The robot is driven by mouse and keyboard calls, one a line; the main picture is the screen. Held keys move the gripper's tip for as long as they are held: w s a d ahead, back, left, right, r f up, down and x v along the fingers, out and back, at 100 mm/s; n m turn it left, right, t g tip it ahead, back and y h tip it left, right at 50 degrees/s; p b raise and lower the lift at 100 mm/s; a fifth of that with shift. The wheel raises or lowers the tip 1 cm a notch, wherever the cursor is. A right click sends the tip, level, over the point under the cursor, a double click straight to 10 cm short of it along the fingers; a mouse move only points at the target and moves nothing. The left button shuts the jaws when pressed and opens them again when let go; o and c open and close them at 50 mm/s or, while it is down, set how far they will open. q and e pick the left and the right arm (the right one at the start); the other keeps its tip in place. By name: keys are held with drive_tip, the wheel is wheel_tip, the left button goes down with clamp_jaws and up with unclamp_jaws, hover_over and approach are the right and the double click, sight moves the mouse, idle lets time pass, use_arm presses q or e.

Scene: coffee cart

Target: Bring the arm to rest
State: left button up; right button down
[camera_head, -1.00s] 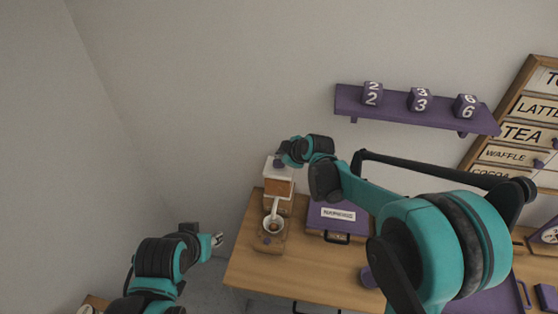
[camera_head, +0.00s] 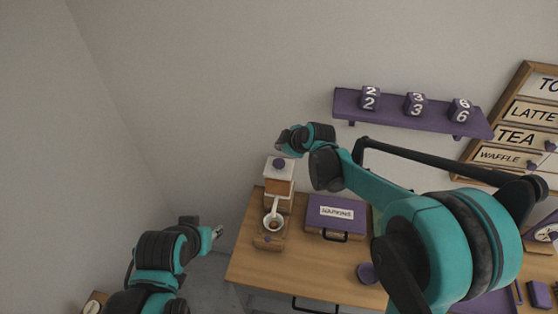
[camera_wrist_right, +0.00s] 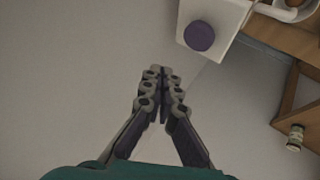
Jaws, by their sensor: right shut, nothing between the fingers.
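My right arm reaches across the head view, and its gripper (camera_head: 284,143) hangs above and behind the top of the coffee grinder. In the right wrist view the fingers of this gripper (camera_wrist_right: 160,72) are together with nothing between them. The grinder (camera_head: 279,184) has a white top with a purple knob (camera_head: 279,164); the knob also shows in the right wrist view (camera_wrist_right: 199,36), to the right of the fingers and apart from them. My left gripper (camera_head: 217,232) is low at the left, off the table's left edge, too small to read its fingers.
A portafilter with a white cup-like bowl (camera_head: 273,224) stands at the grinder's front on the wooden table (camera_head: 255,267). A purple napkin box (camera_head: 337,213) is to its right. A purple shelf (camera_head: 415,117) with numbered blocks hangs on the wall. The left wall area is free.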

drive_tip(key=shift+f, duration=0.1)
idle(0.6)
drive_tip(key=s+d+f+m+h+b, duration=0.1)
drive_tip(key=s+d+f+m+b, duration=0.4)
drive_tip(key=s, duration=0.5)
drive_tip(key=s+d+f+m+h+b, duration=0.2)
drive_tip(key=s+d+f+m+b, duration=0.3)
drive_tip(key=s, duration=0.5)
drive_tip(key=s+d+f+m+h+b, duration=0.1)
drive_tip(key=s+d+f+m+b, duration=0.4)
drive_tip(key=s, duration=0.6)
wheel_tip(320, 180, down, 3)
drive_tip(key=d+b, duration=0.2)
drive_tip(key=b, duration=0.1)
drive_tip(key=shift+d+r+g+h+b, duration=0.2)
drive_tip(key=shift+d+g+h+b, duration=0.1)
drive_tip(key=shift+g, duration=0.1)
